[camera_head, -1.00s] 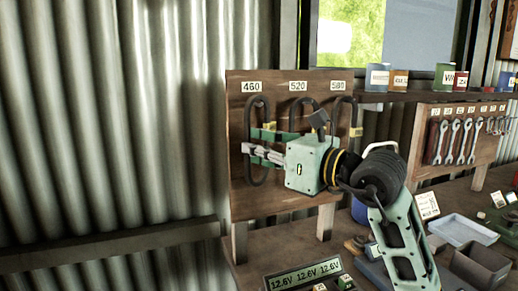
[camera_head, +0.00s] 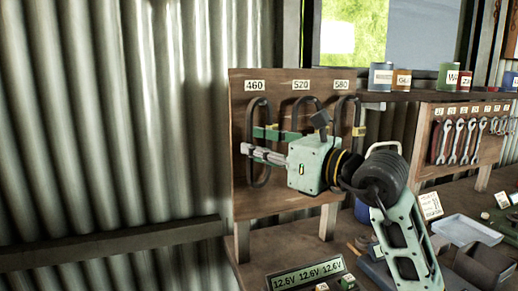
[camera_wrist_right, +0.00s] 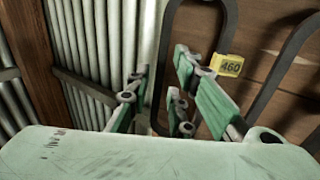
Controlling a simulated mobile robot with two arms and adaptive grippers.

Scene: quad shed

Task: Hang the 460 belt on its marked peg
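The 460 belt (camera_head: 250,112) is a dark upright loop against the brown wooden board (camera_head: 241,203), under the label "460" (camera_head: 254,86). Its peg is not clearly visible. In the right wrist view, the belt (camera_wrist_right: 166,32) carries a yellow "460" tag (camera_wrist_right: 228,65) on its right strand. My right gripper (camera_head: 252,142) is at the belt's middle height. Its fingers are apart, and the belt's left strand shows in the gap between them. I cannot tell whether either finger touches the belt. My left gripper is out of view.
Belts hang under "520" (camera_head: 301,85) and "580" (camera_head: 341,85). A wrench rack (camera_head: 424,150) stands to the right. The bench holds a display (camera_head: 307,274), a pale tray (camera_head: 468,229) and a dark bin (camera_head: 484,266). A corrugated wall is at left.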

